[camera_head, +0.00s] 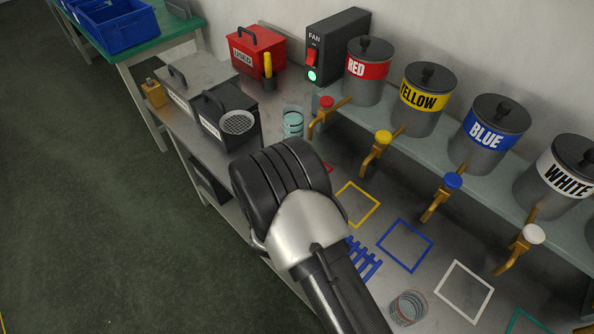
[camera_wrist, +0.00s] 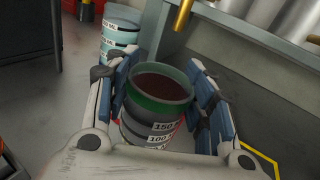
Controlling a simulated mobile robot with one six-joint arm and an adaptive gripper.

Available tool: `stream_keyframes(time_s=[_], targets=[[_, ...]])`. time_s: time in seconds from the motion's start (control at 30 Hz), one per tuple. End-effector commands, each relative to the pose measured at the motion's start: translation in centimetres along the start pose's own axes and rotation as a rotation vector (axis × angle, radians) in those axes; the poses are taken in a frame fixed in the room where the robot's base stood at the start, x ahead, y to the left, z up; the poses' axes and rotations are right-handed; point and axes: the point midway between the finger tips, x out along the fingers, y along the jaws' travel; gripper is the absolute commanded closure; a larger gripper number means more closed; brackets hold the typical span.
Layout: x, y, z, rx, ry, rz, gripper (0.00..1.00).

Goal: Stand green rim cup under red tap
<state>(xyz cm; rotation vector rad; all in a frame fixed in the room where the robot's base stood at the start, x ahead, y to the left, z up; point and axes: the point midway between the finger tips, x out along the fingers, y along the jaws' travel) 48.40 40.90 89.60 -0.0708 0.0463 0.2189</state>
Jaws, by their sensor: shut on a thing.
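The green rim cup (camera_wrist: 160,108) sits between the two fingers of my gripper (camera_wrist: 168,100) in the wrist view. It is upright, with volume labels on its side and a dark reddish-brown inside. My gripper is shut on it. A bit of red outline shows beside its lower part; I cannot tell whether its base touches the bench. A brass spout (camera_wrist: 183,14) hangs just beyond and above it. In the head view the red tap (camera_head: 325,103) is below the RED tank (camera_head: 367,70). There my arm hides the cup and most of the red square (camera_head: 329,168).
A pale-blue cup (camera_head: 293,122) stands left of the red tap, close beyond my gripper. Yellow, blue and white taps line the shelf to the right. A yellow square (camera_head: 357,204), a blue rack (camera_head: 362,258) and a clear cup (camera_head: 408,307) are on the bench.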

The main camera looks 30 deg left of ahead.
Motion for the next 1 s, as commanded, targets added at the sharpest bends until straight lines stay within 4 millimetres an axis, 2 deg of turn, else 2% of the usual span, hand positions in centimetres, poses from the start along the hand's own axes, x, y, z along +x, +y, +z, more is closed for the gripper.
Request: stream_keyframes(time_s=[0.3, 0.6, 1.0], targets=[[3.3, -0.4, -0.1, 0.001, -0.001, -0.002, 1.0], [5.7, -0.6, 0.0, 0.001, -0.002, -0.002, 1.0], [6.5, -0.7, 0.1, 0.0, -0.001, 0.001, 1.0]])
